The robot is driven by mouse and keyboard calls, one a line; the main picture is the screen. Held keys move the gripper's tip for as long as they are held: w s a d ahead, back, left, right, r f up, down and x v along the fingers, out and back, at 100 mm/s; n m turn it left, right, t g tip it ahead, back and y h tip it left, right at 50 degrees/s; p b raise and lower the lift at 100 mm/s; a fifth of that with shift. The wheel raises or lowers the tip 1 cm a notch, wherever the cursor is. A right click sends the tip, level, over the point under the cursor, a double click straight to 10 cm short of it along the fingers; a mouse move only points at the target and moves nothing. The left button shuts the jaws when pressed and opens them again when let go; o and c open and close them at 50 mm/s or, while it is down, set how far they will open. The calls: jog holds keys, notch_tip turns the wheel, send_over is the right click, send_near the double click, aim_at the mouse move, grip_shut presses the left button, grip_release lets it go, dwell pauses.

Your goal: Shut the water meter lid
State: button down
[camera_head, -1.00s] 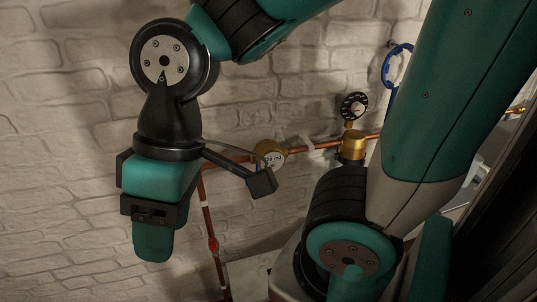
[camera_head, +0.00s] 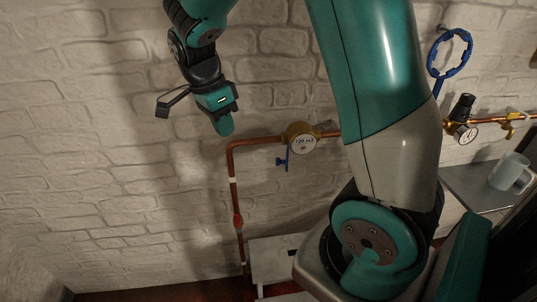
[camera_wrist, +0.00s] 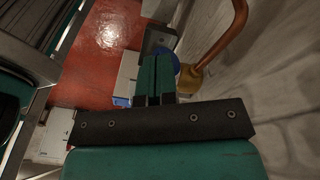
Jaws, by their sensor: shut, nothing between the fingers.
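The water meter (camera_head: 302,142) is a brass body with a white dial facing out, set in the copper pipe on the brick wall. Its blue lid (camera_head: 288,160) stands open, seen nearly edge-on at the dial's lower left, so the dial is uncovered. My gripper (camera_head: 224,128) is shut and empty, left of the meter and slightly higher, apart from it in the head view. In the wrist view my closed fingers (camera_wrist: 158,70) partly hide the blue lid (camera_wrist: 188,74), with the brass meter body (camera_wrist: 193,86) just right of them.
The copper pipe (camera_head: 233,185) bends down left of the meter and carries a red valve. A white box (camera_head: 275,262) stands below.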

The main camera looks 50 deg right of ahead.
jog(key=s+d+f+m+g+p, duration=0.1)
jog(key=s+d+f+m+p, duration=0.2)
jog(key=d+f+m, duration=0.4)
jog(key=shift+s+d+f+h+p, duration=0.4)
jog(key=shift+d+f+p, duration=0.3)
jog(key=shift+d+f, duration=1.3)
